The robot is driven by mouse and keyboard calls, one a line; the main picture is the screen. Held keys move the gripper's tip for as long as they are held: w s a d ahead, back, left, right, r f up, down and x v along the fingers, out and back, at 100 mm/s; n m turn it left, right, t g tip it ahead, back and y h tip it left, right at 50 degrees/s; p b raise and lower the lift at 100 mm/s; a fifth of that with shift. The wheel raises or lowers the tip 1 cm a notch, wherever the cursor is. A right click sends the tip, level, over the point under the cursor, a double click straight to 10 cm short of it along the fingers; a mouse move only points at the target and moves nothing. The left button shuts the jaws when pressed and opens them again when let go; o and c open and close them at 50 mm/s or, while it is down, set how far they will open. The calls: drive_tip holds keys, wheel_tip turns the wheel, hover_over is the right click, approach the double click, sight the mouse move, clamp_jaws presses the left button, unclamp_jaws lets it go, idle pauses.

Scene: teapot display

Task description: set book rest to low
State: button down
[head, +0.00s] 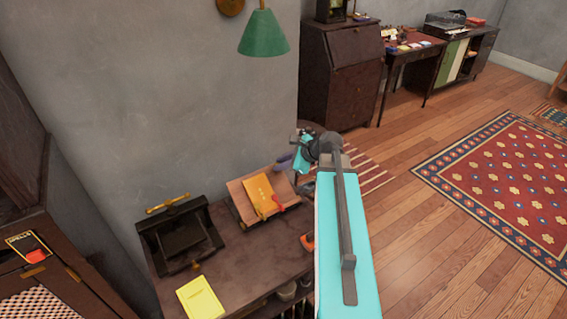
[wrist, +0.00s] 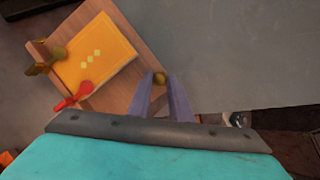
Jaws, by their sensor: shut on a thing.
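The book rest (head: 239,202) is a wooden stand on the dark desk, with its back panel tilted. An orange-yellow book (head: 261,193) with pale diamonds leans on it. In the wrist view the book rest (wrist: 143,57) and the book (wrist: 95,56) are at upper left. My gripper (head: 284,163) is at the stand's right side in the head view. The stand's support behind the panel is hidden.
A red clip (wrist: 72,97) and a brass clip (wrist: 45,62) sit at the book's lower edge. A black typewriter-like case (head: 180,238) and a yellow pad (head: 201,298) are left on the desk (head: 245,262). A green lamp (head: 263,35) hangs above. The wall is close behind.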

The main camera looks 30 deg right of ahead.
drive_tip(key=c, duration=1.9)
unclamp_jaws()
drive_tip(key=shift+s+f, duration=0.2)
drive_tip(key=shift+f, duration=0.1)
drive_tip(key=shift+r, duration=0.1)
drive_tip(key=shift+b+v, duration=0.95)
drive_tip(key=shift+v, duration=5.95)
